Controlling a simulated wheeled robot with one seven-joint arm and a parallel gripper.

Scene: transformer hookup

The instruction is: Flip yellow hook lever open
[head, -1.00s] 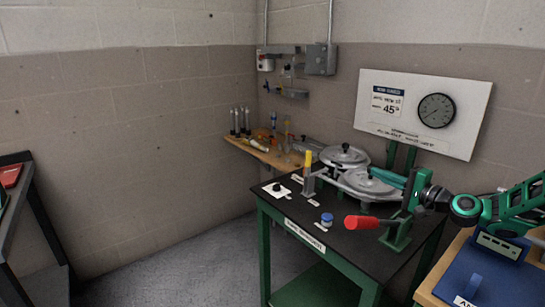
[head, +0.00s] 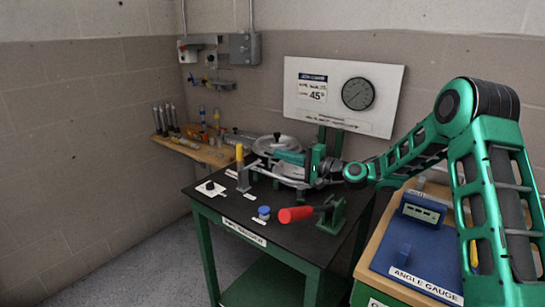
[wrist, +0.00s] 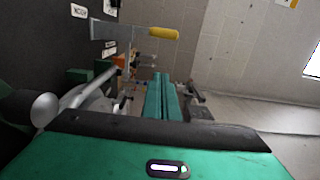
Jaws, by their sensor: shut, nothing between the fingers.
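The yellow lever handle (head: 239,153) stands upright on a grey metal post on the black table, in front of the round metal lids. In the wrist view the yellow handle (wrist: 163,33) lies sideways at the end of a grey bar, near the top middle. My gripper (head: 278,156) is to the right of the handle with a visible gap, over the lids. In the wrist view my gripper's green fingers (wrist: 160,78) are together and empty, pointing past the handle. Part of the lids is hidden behind my gripper.
A red-handled clamp (head: 297,214) and a blue knob (head: 264,211) sit at the table's front. A white plate with a black knob (head: 210,187) is at the left. A gauge board (head: 340,98) stands behind. A blue angle gauge panel (head: 415,262) is at the right.

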